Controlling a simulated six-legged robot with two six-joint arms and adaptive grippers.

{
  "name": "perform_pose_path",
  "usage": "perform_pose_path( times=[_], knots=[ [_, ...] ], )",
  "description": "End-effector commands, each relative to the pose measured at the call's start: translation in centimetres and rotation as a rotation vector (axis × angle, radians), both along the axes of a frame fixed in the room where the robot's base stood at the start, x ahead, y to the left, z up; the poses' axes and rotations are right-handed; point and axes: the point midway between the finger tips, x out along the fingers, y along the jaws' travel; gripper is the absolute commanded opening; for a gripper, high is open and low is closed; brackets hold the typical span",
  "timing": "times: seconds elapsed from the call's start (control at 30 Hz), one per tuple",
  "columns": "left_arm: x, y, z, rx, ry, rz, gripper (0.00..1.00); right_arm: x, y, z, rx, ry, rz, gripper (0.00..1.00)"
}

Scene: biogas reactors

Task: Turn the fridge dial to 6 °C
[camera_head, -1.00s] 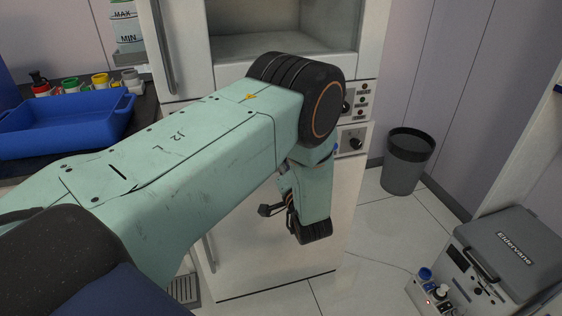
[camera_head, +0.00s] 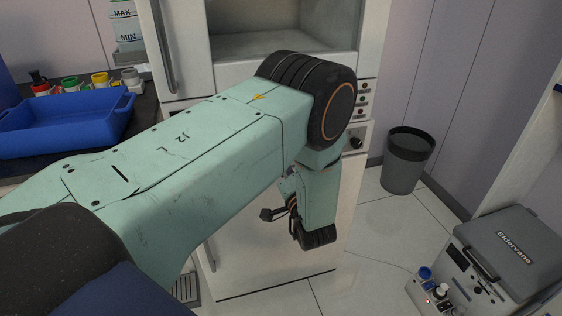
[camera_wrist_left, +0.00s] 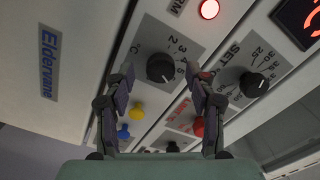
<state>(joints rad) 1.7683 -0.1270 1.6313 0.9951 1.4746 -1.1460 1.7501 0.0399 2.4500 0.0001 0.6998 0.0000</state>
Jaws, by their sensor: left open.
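A black dial knob (camera_wrist_left: 160,68) with a printed scale that includes 2, 3 and 8 sits on a grey plate in the left wrist view. Its pointer is too small to read. My left gripper (camera_wrist_left: 160,74) is open, with one finger on each side of this knob in the picture. I cannot tell whether they touch it. A second black knob (camera_wrist_left: 254,84), marked SET with a scale from 25 up, lies to the right. In the head view my left arm covers part of the white appliance (camera_head: 270,240) and its control panel. My right gripper is not in view.
A red lamp (camera_wrist_left: 209,9), a yellow button (camera_wrist_left: 137,109) and a blue button (camera_wrist_left: 123,131) are near the fingers. A dark bin (camera_head: 408,160) stands right of the appliance. A grey Eldervane case (camera_head: 510,245) is at lower right, a blue tray (camera_head: 65,125) at left.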

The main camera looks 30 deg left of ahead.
Motion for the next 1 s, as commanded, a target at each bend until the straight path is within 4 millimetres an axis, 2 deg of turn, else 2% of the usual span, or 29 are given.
perform_pose_path(
  times=[0.2,0.37,1.0],
  knots=[
    [-2.4,-2.9,0.0,0.004,0.002,-0.005,0.56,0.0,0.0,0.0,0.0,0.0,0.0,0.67],
    [-3.4,-4.1,0.0,0.002,0.002,-0.003,0.56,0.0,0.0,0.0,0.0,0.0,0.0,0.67],
    [-3.8,-4.3,0.0,-0.004,-0.006,0.001,0.56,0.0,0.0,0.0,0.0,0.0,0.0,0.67]
  ],
)
